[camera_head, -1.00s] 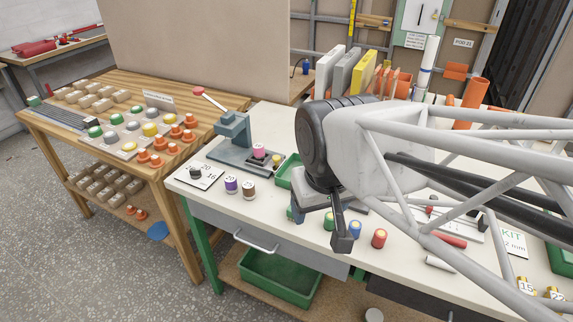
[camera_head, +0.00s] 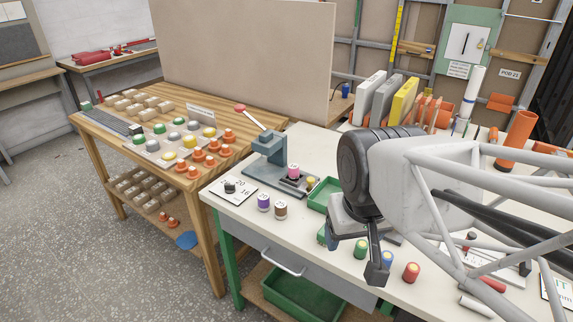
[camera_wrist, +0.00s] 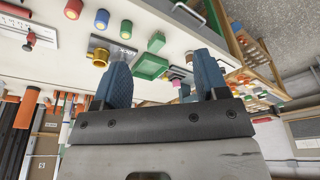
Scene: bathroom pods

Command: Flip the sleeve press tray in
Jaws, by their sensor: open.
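The sleeve press (camera_head: 268,158) is a blue-grey stand with a red-tipped lever, on the white bench's left part. Its tray (camera_head: 297,185) is a small dark plate on the right side of the press, with a pink sleeve (camera_head: 293,171) on or beside it and a small yellow piece (camera_head: 311,182). Whether the tray is in or out is hard to tell. My gripper (camera_wrist: 161,75) is open and empty, with two blue fingers. In the head view it hangs over the bench's front part, right of the press and apart from it. In the wrist view the fingers partly hide the press area.
A green bin (camera_head: 324,194) lies between the press and my gripper. Purple (camera_head: 263,203) and brown (camera_head: 281,209) spools stand in front of the press. Green, blue and red (camera_head: 411,272) cylinders stand close to my gripper. A wooden table (camera_head: 125,152) adjoins on the left.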

